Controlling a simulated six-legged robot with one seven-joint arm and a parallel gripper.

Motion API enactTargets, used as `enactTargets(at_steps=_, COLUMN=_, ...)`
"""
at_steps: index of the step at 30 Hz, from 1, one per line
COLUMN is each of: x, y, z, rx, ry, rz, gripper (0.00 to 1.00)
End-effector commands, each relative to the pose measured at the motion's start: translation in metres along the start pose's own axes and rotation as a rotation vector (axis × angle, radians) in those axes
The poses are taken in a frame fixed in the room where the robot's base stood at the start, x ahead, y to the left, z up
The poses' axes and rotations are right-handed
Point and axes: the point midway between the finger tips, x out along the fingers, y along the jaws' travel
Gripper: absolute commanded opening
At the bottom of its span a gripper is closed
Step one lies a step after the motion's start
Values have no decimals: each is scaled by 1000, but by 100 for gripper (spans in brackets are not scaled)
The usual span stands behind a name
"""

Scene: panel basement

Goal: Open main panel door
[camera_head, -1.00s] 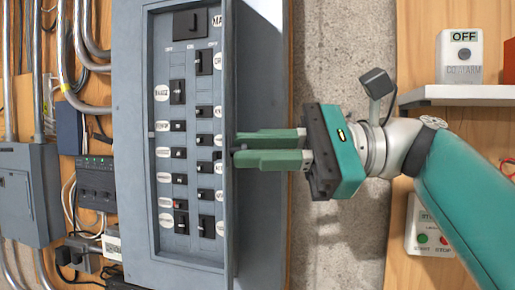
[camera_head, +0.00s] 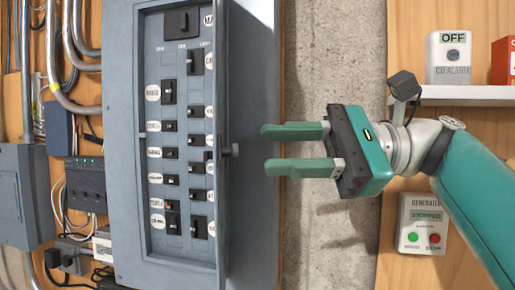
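The grey main panel (camera_head: 122,160) stands at the centre left, with rows of black breakers (camera_head: 170,153) and white labels exposed inside. Its door (camera_head: 252,170) is swung open to the right and seen at a steep angle. A small dark knob (camera_head: 230,150) sticks out near the door's near edge. My gripper (camera_head: 264,149) is to the right of the knob, in front of the door's right part and the concrete. Its two green fingers are spread apart with nothing between them, and they are clear of the knob.
A shelf at the upper right (camera_head: 460,96) holds a white CO alarm box (camera_head: 449,72) reading OFF. Below is a generator control box (camera_head: 426,225) with green and red buttons. Conduits and a smaller grey box (camera_head: 22,195) fill the left. Bare concrete (camera_head: 335,45) lies between.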

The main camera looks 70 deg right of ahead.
Motion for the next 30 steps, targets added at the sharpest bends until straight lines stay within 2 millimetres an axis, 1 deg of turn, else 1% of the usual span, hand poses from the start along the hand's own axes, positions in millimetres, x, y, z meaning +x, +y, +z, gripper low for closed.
enactTargets(at_steps=1, x=-12, y=0, z=0, rx=-2, ry=-2, rz=-1, gripper=36)
enactTargets(at_steps=6, x=-50, y=0, z=0, rx=-2, ry=-2, rz=-1, gripper=36)
enactTargets(at_steps=9, x=-70, y=0, z=0, rx=-1, ry=-1, rz=-1, gripper=36)
enactTargets(at_steps=12, x=-84, y=0, z=0, rx=-2, ry=-2, rz=-1, gripper=36)
enactTargets(at_steps=15, x=-92, y=0, z=0, rx=0, ry=0, rz=-1, gripper=36)
enactTargets(at_steps=18, x=-95, y=0, z=0, rx=1, ry=1, rz=-1, gripper=36)
enactTargets(at_steps=30, x=-95, y=0, z=0, rx=1, ry=1, rz=-1, gripper=36)
